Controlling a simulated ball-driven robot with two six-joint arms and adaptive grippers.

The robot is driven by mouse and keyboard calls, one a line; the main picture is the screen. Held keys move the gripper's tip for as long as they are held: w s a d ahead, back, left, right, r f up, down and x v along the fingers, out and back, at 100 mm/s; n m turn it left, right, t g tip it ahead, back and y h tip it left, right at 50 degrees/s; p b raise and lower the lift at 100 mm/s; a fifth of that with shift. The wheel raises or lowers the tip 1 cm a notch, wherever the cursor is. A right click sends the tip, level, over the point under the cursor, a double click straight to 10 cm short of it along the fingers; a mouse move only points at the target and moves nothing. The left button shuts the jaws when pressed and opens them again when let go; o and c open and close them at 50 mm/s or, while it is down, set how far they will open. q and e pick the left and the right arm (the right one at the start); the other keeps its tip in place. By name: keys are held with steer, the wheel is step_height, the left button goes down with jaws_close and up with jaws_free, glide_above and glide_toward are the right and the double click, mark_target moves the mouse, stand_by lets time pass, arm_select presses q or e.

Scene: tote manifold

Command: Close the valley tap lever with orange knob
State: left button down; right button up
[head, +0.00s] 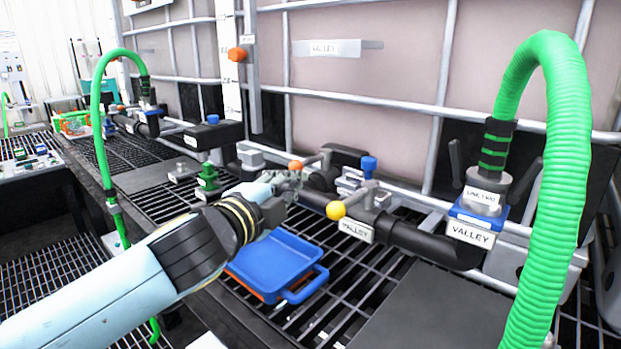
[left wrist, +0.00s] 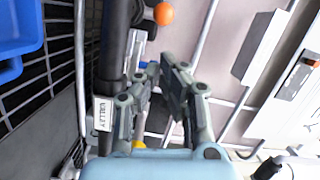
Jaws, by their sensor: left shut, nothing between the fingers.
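The orange knob (head: 296,165) sits on a lever over the black pipe, just beyond my left gripper in the head view. In the left wrist view the orange knob (left wrist: 164,14) is near the top edge, ahead of the fingertips and apart from them. My left gripper (head: 288,180) is shut and empty; its fingers (left wrist: 163,75) also show in the left wrist view. My gripper partly hides the orange-knobbed lever in the head view. A VALLEY label (head: 355,230) hangs on the pipe near a yellow knob (head: 336,210). My right gripper is not in view.
A blue tray (head: 300,250) lies on the grating below my left gripper. A large green hose (head: 562,170) arches at the right. Metal tank bars (head: 400,102) stand behind the pipe.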

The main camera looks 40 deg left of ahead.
mark_target(312, 161)
arm_select(q)
steer(key=w, duration=0.3)
steer(key=w+a, duration=0.1)
steer(key=w, duration=0.2)
steer(key=w+p, duration=0.1)
steer(key=w, duration=0.2)
steer(key=shift+w+a+f, duration=0.15)
steer(key=shift+a+f, duration=0.15)
